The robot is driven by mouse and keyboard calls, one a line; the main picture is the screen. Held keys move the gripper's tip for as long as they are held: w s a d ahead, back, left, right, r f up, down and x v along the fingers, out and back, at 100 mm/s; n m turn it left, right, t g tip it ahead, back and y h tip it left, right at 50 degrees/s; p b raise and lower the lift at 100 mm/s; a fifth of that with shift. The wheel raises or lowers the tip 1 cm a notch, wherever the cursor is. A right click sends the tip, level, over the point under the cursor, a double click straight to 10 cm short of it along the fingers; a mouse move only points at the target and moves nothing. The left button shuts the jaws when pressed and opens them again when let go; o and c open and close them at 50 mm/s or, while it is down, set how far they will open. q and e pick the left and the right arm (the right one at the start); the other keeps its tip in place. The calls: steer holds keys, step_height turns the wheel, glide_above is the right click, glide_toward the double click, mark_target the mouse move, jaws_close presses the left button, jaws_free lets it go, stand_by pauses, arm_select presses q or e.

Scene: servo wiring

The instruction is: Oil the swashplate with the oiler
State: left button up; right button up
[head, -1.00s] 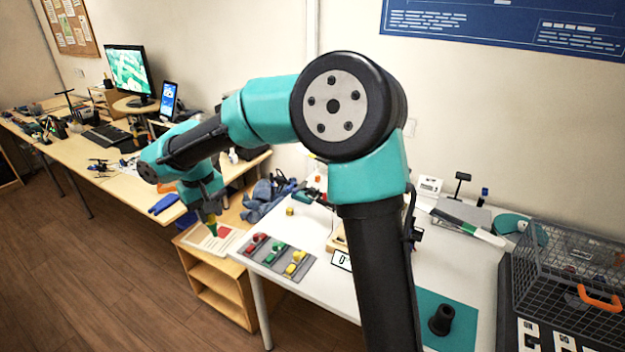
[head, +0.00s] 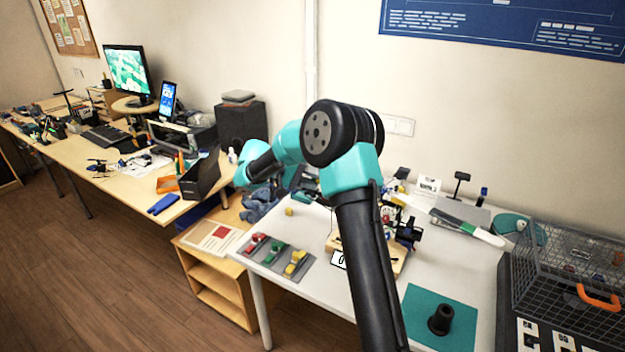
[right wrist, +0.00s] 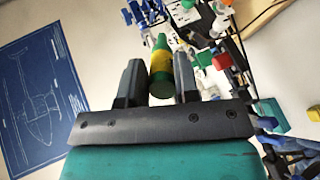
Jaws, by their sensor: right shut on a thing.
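My right gripper (right wrist: 159,84) is shut on the oiler (right wrist: 160,66), a small bottle with a green base, yellow band and green tapered top, which points away from the gripper between the two dark fingers. In the head view my right arm's forearm reaches back and left, and its gripper and the oiler are not clearly seen. A dark mechanism with blue parts (head: 408,232) stands on a wooden board (head: 399,262), partly behind my arm. I cannot pick out the swashplate on it. My left gripper is not in view.
A black round holder (head: 441,319) stands on a teal mat (head: 423,303). A grey tray (head: 274,258) with red, green and yellow pieces lies at the table's left edge. A wire cage (head: 570,275) stands at the right.

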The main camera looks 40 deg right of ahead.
stand_by(0.4)
steer(key=x, duration=0.9)
stand_by(0.5)
steer(key=shift+s+d+f, duration=0.15)
steer(key=shift+s+d, duration=0.05)
steer(key=shift+s, duration=0.1)
stand_by(1.2)
stand_by(1.4)
steer(key=shift+v, duration=4.55)
